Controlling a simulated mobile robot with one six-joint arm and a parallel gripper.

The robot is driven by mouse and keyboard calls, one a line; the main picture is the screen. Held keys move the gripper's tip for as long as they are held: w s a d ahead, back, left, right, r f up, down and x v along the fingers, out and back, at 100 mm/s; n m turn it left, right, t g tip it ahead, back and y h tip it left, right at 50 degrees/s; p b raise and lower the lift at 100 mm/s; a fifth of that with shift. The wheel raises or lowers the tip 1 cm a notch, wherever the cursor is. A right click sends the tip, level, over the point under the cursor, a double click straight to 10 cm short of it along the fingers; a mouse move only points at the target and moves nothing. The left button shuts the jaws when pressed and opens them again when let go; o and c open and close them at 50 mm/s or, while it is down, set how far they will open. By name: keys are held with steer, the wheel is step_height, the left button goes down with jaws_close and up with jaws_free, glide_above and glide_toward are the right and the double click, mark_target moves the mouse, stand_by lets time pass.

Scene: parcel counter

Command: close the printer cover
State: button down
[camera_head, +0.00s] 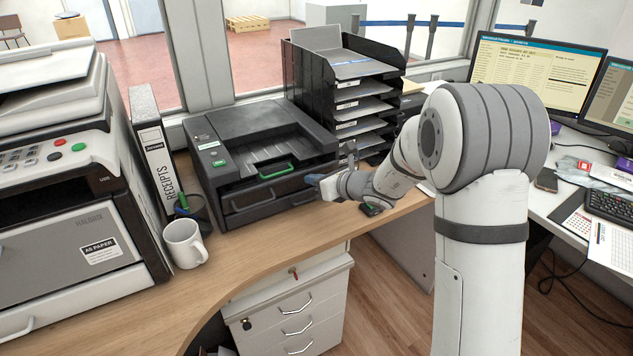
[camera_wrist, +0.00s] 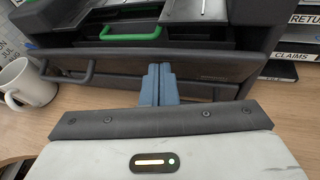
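The dark grey printer (camera_head: 265,130) stands on the wooden counter by the window. Its front cover (camera_head: 275,188) is a dark panel with a black handle, below a green-handled part. In the wrist view the front cover (camera_wrist: 215,72) spans the picture, its black handle (camera_wrist: 68,76) at left and the green handle (camera_wrist: 130,34) above. A dark gap shows behind its upper edge; I cannot tell how far it stands open. My gripper (camera_head: 311,180) is at the cover's right half. Its blue fingers (camera_wrist: 158,72) are together, empty, pointing at the cover; whether they touch it is unclear.
A white mug (camera_head: 184,243) and a receipts binder (camera_head: 157,150) stand left of the printer. A black letter-tray stack (camera_head: 310,75) stands behind right. A large copier (camera_head: 60,230) fills the left. A small dark item (camera_head: 370,209) lies below my wrist.

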mark_target(310, 169)
steer(key=shift+w+a+r, duration=0.3)
steer(key=shift+w+r, duration=0.05)
steer(key=shift+w, duration=0.15)
steer(key=shift+w+a+r+p, duration=0.3)
steer(key=shift+w+a+p, duration=0.15)
steer(key=shift+w, duration=0.15)
steer(key=shift+r, duration=0.1)
steer(key=shift+s+d+b, duration=0.3)
steer(key=shift+s+b, duration=0.05)
steer(key=s+d+b, duration=0.2)
steer(key=s+d, duration=0.3)
steer(key=s, duration=0.2)
steer(key=shift+s, duration=0.25)
